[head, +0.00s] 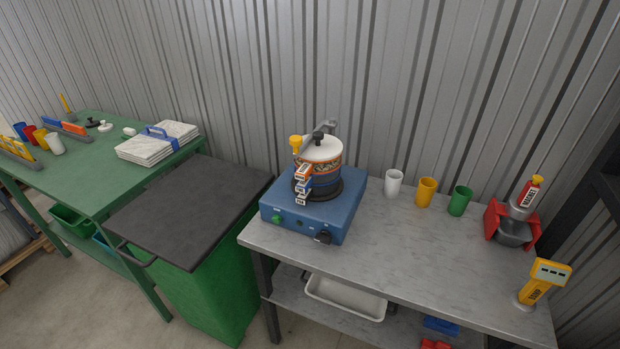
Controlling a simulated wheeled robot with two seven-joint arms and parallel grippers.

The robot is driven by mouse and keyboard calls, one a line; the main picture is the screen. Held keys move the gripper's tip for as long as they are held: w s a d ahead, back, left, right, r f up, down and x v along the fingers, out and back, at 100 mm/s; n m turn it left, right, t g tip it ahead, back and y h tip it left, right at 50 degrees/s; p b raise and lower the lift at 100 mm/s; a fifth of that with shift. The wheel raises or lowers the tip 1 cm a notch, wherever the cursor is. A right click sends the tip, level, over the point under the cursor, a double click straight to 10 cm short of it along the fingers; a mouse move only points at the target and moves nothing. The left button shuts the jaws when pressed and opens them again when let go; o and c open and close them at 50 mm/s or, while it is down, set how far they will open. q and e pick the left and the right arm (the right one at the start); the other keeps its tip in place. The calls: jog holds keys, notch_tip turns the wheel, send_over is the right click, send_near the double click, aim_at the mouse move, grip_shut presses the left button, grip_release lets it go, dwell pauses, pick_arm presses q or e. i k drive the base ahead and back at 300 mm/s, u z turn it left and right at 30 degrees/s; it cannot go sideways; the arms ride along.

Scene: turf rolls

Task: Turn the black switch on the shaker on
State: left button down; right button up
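The shaker has a blue base box (338,222) and stands on the left part of the grey metal table. A stack of sieves (320,178) with a pale lid sits on it under a clamp bar with a yellow knob (296,142). Labelled tags hang at the stack's left side. The black switch (323,238) is at the right end of the base's front face. A green button (276,218) is at the front's left end. The switch is too small to tell its position. Neither of my grippers is in view.
White (393,184), yellow (426,192) and green (460,201) cups stand right of the shaker. A red-framed device (497,222) and a yellow handheld meter (542,285) are further right. A black-lidded green bin (190,210) stands left. The tabletop (410,255) before the cups is clear.

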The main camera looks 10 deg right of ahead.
aim_at(324, 236)
jog(key=z, duration=0.55)
jog(key=k, duration=1.35)
jog(key=z, duration=1.05)
jog(key=i, duration=1.2)
jog(key=u, duration=0.4)
